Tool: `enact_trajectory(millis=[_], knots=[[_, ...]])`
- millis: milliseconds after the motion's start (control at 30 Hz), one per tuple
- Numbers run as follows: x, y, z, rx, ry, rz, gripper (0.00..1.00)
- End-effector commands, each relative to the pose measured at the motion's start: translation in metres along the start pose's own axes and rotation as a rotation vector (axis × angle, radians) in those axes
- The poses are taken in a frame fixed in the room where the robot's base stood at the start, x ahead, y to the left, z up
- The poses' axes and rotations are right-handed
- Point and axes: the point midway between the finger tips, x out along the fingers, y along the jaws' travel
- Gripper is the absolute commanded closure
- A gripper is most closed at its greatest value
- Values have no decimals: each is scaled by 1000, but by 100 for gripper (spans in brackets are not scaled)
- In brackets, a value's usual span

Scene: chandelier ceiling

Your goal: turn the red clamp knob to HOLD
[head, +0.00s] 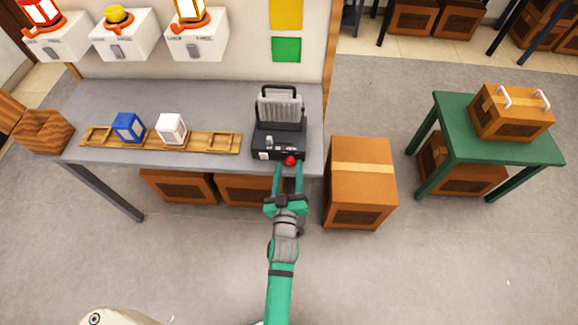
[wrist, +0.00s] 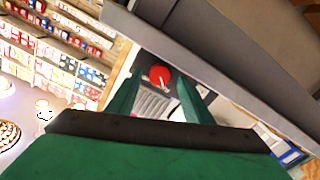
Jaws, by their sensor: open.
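The red clamp knob (head: 290,160) sits on the front of a dark machine (head: 278,128) at the right end of the grey table. In the wrist view the knob (wrist: 160,77) is a red disc with a pale pointer line on it. My gripper (head: 288,168) is open at the front of the machine, its two green fingers on either side of the knob. In the wrist view its fingertips (wrist: 156,88) flank the knob with gaps, and I see no contact. Any HOLD label cannot be read.
A wooden rack (head: 203,141) on the grey table (head: 100,100) holds a blue block (head: 128,126) and a white block (head: 171,128). A cardboard box (head: 360,183) stands on the floor right of my arm.

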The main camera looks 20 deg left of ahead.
Motion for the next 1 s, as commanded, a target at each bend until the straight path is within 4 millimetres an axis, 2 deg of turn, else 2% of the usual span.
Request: enact_trajectory(millis=[200,500,667,700,1000], knots=[[14,0,0,0,0,0,54],[15,0,0,0,0,0,54],[15,0,0,0,0,0,92],[15,0,0,0,0,0,95],[14,0,0,30,0,0,95]])
